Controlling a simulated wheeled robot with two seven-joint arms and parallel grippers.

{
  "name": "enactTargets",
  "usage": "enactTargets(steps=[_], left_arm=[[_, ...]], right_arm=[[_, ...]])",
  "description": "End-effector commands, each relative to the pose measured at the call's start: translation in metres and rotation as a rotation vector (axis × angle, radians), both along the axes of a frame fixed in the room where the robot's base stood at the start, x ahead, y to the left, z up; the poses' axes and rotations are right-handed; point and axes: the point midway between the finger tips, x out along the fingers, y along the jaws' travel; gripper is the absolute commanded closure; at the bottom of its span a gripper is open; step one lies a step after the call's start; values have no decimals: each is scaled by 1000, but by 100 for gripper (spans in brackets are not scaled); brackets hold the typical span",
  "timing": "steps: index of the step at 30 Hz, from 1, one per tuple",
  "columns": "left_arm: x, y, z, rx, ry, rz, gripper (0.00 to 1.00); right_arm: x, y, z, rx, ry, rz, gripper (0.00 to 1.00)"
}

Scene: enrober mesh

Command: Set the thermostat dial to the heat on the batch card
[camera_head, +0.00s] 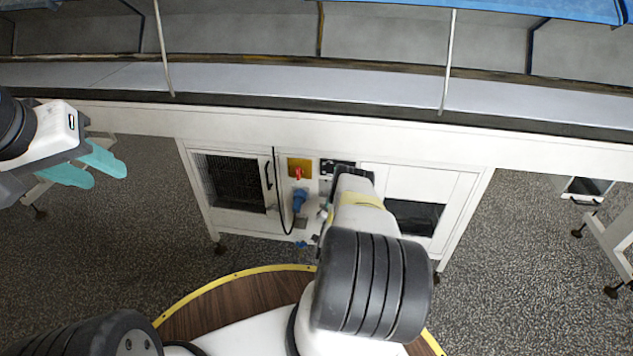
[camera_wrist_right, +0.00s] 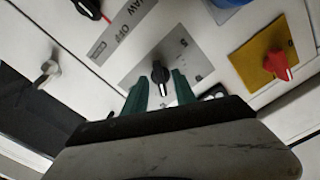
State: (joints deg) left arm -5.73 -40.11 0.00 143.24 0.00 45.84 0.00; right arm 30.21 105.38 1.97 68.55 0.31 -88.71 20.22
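The thermostat dial (camera_wrist_right: 159,70), a small black knob with a white pointer, sits on a grey plate with a printed scale in the right wrist view. My right gripper (camera_wrist_right: 160,78) has its two green fingers apart, one on each side of the dial. I cannot tell whether they touch it. In the head view my right arm hides the dial and these fingers. My left gripper (camera_head: 107,177) is open and empty at the left, away from the cabinet. I cannot make out a batch card.
A red switch on a yellow plate (camera_head: 299,168) also shows in the wrist view (camera_wrist_right: 278,65). Another black knob (camera_wrist_right: 88,8) lies near text reading "OFF". A blue plug (camera_head: 299,201) with a black cable hangs on the white cabinet (camera_head: 420,180). The conveyor (camera_head: 270,80) runs above.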

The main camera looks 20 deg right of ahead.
Motion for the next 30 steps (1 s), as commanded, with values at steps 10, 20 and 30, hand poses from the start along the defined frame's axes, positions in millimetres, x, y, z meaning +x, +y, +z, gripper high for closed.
enactTargets(steps=[10, 20, 30], left_arm=[[0, 0, 0, 0, 0, 0, 64], [0, 0, 0, 0, 0, 0, 64], [0, 0, 0, 0, 0, 0, 64]], right_arm=[[-37, 23, -1, 2, 4, 0, 67], [-66, 40, 0, 0, 0, 0, 67], [-67, 41, 0, 0, 0, 0, 67]])
